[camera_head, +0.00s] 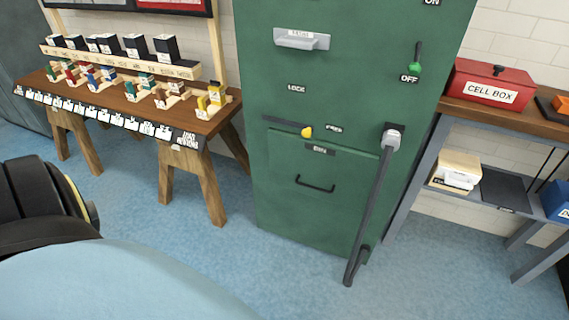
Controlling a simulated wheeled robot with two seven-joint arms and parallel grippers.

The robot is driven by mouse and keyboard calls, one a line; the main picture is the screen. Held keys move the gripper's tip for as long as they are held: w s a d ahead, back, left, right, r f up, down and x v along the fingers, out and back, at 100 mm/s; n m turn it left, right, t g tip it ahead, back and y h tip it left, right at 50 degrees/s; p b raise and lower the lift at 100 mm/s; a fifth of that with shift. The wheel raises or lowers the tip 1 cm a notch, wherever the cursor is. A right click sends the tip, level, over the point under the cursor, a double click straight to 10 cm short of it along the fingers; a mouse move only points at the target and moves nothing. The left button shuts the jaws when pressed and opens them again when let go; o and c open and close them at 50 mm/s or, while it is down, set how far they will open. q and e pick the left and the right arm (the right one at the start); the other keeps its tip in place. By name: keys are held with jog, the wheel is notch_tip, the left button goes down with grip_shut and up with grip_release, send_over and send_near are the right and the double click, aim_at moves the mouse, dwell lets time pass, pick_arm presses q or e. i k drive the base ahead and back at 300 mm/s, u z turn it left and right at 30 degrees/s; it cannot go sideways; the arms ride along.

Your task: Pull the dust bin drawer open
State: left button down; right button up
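The dust bin drawer (290,210) is a green front panel low on the tall green cabinet (350,75). It looks flush with the cabinet. A black bar handle (315,184) sits on it, and a small label above is too small to read surely. A dark latch bar with a yellow knob (307,131) lies across the drawer's top edge, its knob near the label that seems to read FREE (334,129). A LOCK label (297,88) is higher up. Neither gripper is in view.
A long grey lever (372,205) slants down right of the drawer. A wooden bench (130,105) with small coloured pieces stands left. A shelf unit (430,150) with a red cell box (487,85) stands right. Blue floor (285,275) before the drawer is clear.

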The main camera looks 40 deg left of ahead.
aim_at(337, 173)
jog(key=k, duration=0.2)
jog(key=u, duration=1.05)
